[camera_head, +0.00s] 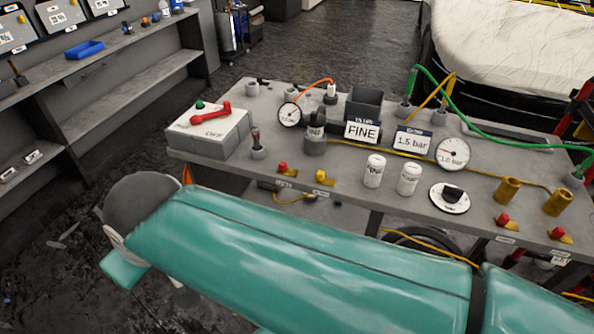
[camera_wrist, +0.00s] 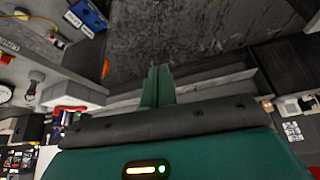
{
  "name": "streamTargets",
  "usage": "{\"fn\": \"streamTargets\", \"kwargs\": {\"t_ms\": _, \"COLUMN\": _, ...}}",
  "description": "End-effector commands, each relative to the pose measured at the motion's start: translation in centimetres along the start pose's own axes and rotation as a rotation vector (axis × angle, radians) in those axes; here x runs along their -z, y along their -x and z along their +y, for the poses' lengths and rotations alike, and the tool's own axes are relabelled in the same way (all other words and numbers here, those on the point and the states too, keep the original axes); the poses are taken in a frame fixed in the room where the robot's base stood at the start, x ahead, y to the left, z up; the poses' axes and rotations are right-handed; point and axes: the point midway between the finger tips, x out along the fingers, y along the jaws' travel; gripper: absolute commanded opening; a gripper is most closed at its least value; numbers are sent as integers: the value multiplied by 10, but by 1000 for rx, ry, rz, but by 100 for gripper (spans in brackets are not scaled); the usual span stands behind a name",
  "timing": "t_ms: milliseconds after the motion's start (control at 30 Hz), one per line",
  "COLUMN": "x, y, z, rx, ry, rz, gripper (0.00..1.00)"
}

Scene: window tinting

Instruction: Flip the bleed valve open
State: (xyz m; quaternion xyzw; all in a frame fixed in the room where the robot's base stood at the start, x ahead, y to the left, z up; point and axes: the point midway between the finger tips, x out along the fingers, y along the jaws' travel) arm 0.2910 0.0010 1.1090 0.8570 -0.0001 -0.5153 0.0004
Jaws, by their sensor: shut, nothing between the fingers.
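No part in view is clearly labelled as the bleed valve. Small fittings with red and yellow knobs sit along the bench's front edge: a red one (camera_head: 283,168), a yellow one (camera_head: 322,177) and another red one at the right (camera_head: 504,221). A red lever (camera_head: 212,113) lies on a white box marked OFF at the bench's left end. My gripper (camera_wrist: 158,86) shows in the wrist view with its green fingers together and nothing between them, over dark floor. It is apart from the fittings. In the head view my teal arm crosses the foreground and the fingertips cannot be made out.
The grey bench (camera_head: 235,168) carries two gauges, a FINE sign (camera_head: 362,131), a 1.5 bar sign (camera_head: 412,140), two white canisters, a black knob (camera_head: 452,193) and brass cylinders (camera_head: 507,190). Green and orange hoses cross it. Shelving with a blue tray (camera_head: 84,49) stands left, dark floor between.

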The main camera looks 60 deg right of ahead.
Motion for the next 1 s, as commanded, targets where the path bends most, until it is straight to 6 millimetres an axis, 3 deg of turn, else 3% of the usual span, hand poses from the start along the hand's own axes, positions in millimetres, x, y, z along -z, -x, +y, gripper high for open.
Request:
{"fn": "streamTargets", "kwargs": {"t_ms": 433, "x": 0, "y": 0, "z": 0, "rx": -1, "ry": -2, "rz": 0, "gripper": 0}}
{"fn": "streamTargets", "kwargs": {"t_ms": 567, "x": 7, "y": -3, "z": 10, "rx": -22, "ry": -44, "rz": -20, "gripper": 0}}
{"fn": "streamTargets", "kwargs": {"t_ms": 767, "x": 32, "y": -19, "z": 68, "rx": -146, "ry": -269, "rz": -112, "gripper": 0}}
{"fn": "streamTargets", "kwargs": {"t_ms": 1000, "x": 57, "y": -51, "z": 176, "rx": -387, "ry": -628, "rz": -231, "gripper": 0}}
